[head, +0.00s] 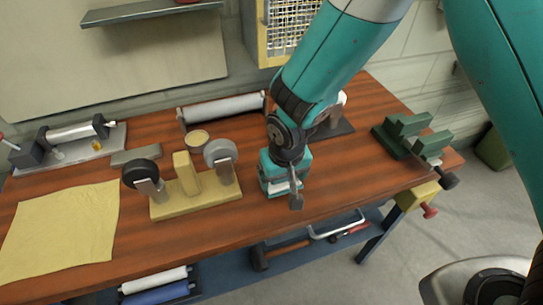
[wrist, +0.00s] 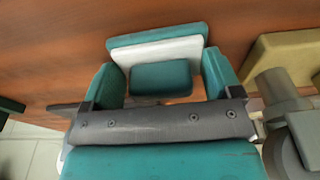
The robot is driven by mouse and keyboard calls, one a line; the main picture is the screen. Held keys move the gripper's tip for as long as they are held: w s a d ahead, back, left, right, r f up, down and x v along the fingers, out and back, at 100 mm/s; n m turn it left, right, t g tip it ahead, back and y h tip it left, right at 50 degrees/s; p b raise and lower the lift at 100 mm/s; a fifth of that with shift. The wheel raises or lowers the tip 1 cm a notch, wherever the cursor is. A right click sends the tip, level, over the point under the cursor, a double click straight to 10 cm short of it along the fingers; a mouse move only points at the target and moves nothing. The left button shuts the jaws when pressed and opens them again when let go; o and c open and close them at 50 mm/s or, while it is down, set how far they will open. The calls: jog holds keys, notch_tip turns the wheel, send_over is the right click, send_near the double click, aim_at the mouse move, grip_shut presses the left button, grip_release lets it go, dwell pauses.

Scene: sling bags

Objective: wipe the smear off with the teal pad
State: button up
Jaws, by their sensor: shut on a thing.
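The teal pad (wrist: 150,40) shows in the wrist view as a teal slab with a white layer and a smaller teal block (wrist: 160,78). My gripper (wrist: 163,83) is shut on this block, with one teal finger at each side. In the head view my gripper (head: 287,172) points down at the middle of the wooden workbench, right of the beige block with two round wheels. There the pad is largely hidden by my gripper, and I cannot tell whether it touches the bench top. I cannot make out a smear in either view.
The wheel stand (head: 195,200) is close on the left. Behind are a grey roller (head: 222,108) and a round tin (head: 197,139). A green vise (head: 412,138) stands at the right end, a yellow cloth (head: 62,230) at the left. The bench front between cloth and vise is mostly bare.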

jog(key=shift+s+a, duration=0.1)
jog(key=shift+a, duration=0.3)
jog(key=shift+s+a+r, duration=0.1)
jog(key=shift+a+r, duration=0.1)
jog(key=shift+a, duration=0.15)
jog(key=shift+d+r+p, duration=0.2)
jog(key=shift+r+p, duration=0.7)
jog(key=shift+r, duration=0.35)
jog(key=shift+a+r+p, duration=0.1)
jog(key=shift+r+p, duration=0.55)
jog(key=shift+r, duration=0.1)
jog(key=shift+r+p, duration=1.4)
jog(key=shift+r, duration=0.5)
jog(key=shift+f, duration=0.1)
